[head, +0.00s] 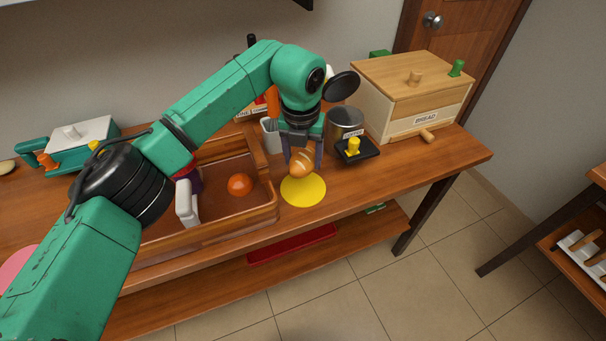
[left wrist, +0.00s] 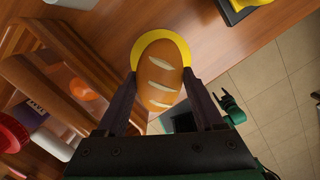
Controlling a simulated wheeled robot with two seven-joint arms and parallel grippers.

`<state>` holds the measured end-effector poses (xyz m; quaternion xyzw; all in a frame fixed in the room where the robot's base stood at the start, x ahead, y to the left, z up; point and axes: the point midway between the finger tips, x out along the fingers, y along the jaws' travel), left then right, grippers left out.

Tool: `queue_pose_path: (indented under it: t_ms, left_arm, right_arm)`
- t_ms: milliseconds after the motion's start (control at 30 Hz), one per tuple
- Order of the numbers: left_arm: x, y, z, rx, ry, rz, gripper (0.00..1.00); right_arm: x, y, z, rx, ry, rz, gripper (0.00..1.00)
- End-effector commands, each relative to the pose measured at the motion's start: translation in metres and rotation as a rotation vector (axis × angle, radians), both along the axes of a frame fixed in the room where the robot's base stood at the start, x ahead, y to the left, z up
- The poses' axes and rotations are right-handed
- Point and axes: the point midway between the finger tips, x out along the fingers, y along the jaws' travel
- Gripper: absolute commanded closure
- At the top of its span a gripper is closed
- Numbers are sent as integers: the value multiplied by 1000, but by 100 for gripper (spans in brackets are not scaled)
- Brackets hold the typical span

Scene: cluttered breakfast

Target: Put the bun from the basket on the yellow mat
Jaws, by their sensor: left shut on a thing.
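The bun (head: 301,163) is brown with pale score marks. My left gripper (head: 303,158) is shut on it, with one finger on each side. The yellow mat (head: 303,190) is a round disc on the table, right of the wooden tray. In the head view the bun overlaps the mat's far edge. In the left wrist view the bun (left wrist: 160,72) covers the middle of the mat (left wrist: 184,50), whose rim shows around it. I cannot tell whether the bun touches the mat. No basket can be made out with certainty.
The wooden tray (head: 272,213) holds an orange ball-like item (head: 239,184) and other things. Behind the mat stand a metal canister (head: 345,122) and a black stand with a yellow piece (head: 354,148). A wooden bread box (head: 412,92) is at the back right. The table right of the mat is clear.

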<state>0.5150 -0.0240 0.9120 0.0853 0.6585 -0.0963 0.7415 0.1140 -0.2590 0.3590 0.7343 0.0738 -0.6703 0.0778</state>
Motion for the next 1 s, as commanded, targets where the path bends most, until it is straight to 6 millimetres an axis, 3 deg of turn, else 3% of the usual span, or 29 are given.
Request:
queue_pose_path:
  t_ms: [367,700,733,767,800,1000]
  left_arm:
    - [-1,0,-61,-1,1,-1,86]
    - [0,0,-68,0,-1,-1,86]
    - [0,0,-66,0,-1,-1,19]
    - [0,0,-66,0,-1,-1,8]
    - [0,0,-66,0,-1,-1,1]
    - [0,0,-66,0,-1,0,1]
  right_arm:
    - [0,0,10,0,0,0,38]
    - [0,0,4,0,0,0,38]
    - [0,0,5,0,0,0,38]
    - [0,0,6,0,0,0,38]
    - [0,0,6,0,0,0,38]
    - [0,0,6,0,0,0,38]
